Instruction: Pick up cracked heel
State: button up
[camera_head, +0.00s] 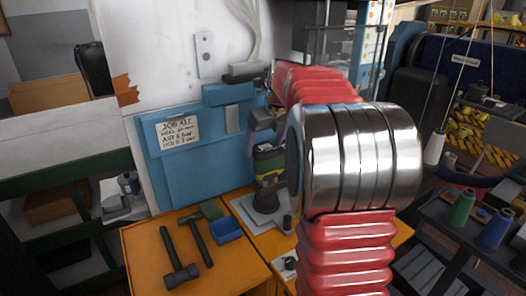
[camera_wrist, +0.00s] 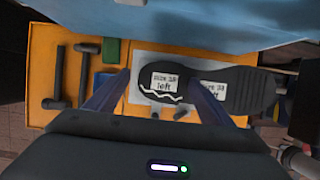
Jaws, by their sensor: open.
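In the wrist view, the cracked heel (camera_wrist: 153,98) is a dark rounded piece with a white label, "size 38 left", and a jagged white line across it. It meets a longer dark sole-shaped part (camera_wrist: 255,90) on its right, whose similar label is partly covered by a finger. My gripper (camera_wrist: 160,82) is open, its two dark blue fingers on either side of the heel's area. Nothing is visibly held. I cannot tell the height of the fingertips above the heel. In the head view, my arm hides much of this spot, and I cannot make out the heel for certain.
Hammers (camera_head: 172,256), a green block (camera_head: 211,210) and a blue tray (camera_head: 227,230) lie on the orange bench (camera_head: 140,240), left of a pale mat (camera_head: 244,208). A blue hanging panel (camera_head: 185,165) stands behind. Thread spools (camera_head: 461,208) stand at right.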

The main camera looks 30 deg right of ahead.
aim_at(266, 149)
jog(key=shift+c, duration=0.6)
jog(key=c, duration=1)
jog(key=shift+c, duration=0.2)
jog(key=shift+r, duration=0.1)
jog(key=shift+s+r, duration=0.2)
jog(key=shift+r, duration=0.2)
notch_tip(266, 149, up, 6)
jog(key=shift+f, duration=0.1)
jog(key=shift+s+r, duration=0.15)
jog(key=shift+r, duration=0.05)
jog(key=s+a, duration=0.1)
jog(key=s, duration=1.8)
jog(key=shift+s, duration=0.2)
